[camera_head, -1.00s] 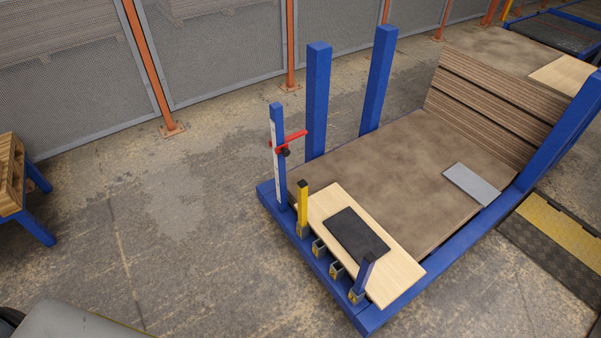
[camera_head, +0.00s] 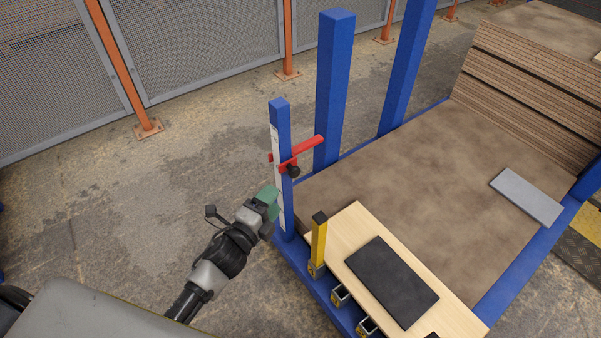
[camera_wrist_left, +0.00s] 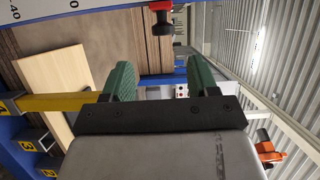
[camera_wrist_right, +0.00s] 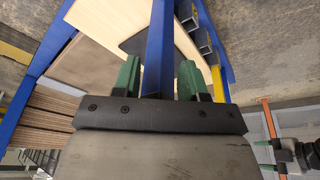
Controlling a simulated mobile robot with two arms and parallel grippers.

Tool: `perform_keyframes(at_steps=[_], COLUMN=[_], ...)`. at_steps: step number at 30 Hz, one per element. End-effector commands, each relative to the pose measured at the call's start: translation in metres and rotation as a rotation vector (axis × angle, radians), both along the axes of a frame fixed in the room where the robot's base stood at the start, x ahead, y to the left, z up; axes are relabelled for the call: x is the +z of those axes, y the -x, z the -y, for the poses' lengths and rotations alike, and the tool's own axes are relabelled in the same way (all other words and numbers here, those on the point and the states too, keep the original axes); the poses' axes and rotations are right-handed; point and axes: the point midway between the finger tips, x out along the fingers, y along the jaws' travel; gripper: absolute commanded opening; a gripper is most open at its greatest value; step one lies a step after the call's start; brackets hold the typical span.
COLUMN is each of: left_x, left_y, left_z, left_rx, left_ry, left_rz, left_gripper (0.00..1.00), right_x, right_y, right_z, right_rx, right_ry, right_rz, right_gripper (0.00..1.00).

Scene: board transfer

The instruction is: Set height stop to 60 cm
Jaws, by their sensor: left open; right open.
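The height stop is a red bar (camera_head: 302,149) with a black knob (camera_head: 293,171), clamped on a blue post (camera_head: 281,112) with a white scale strip (camera_head: 276,150). Its reading is too small to tell. My left gripper (camera_head: 270,200) is open and empty, beside the post and below the stop. In the left wrist view the knob (camera_wrist_left: 160,20) lies ahead of the open fingers (camera_wrist_left: 160,78); part of the scale (camera_wrist_left: 70,12) shows at top left. My right gripper (camera_wrist_right: 158,76) is open, with a blue upright (camera_wrist_right: 160,40) showing between its fingers; contact cannot be told.
A yellow post (camera_head: 318,242) stands in the rack's front edge. A pale board (camera_head: 355,235) with a dark pad (camera_head: 390,282) lies behind it. A grey plate (camera_head: 526,196) and stacked boards (camera_head: 530,85) are farther right. The floor (camera_head: 180,180) left of the post is clear.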

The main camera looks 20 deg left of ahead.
Motion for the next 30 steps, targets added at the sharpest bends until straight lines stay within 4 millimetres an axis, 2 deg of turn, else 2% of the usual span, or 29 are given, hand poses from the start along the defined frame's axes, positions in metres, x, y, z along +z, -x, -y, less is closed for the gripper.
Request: perform_keyframes(at_steps=[5, 18, 24, 30], left_x=[0.004, 0.002, 0.002, 0.003], left_y=[-0.014, -0.088, -0.103, -0.104], left_z=[0.004, 0.025, 0.029, 0.029], left_rx=[-0.005, -0.003, -0.003, -0.003], left_ry=[-0.011, -0.007, -0.006, -0.007], left_rz=[0.017, 0.012, 0.011, 0.01], left_gripper=[0.59, 0.59, 0.59, 0.59], right_x=[0.007, 0.04, 0.048, 0.049], right_y=[0.001, 0.011, 0.014, 0.015], right_z=[0.0, 0.002, 0.002, 0.003], right_rx=[-0.001, -0.002, -0.003, -0.003], right_ry=[0.0, -0.002, -0.002, -0.001], right_rz=[0.006, 0.024, 0.027, 0.027], right_gripper=[0.43, 0.43, 0.43, 0.43])
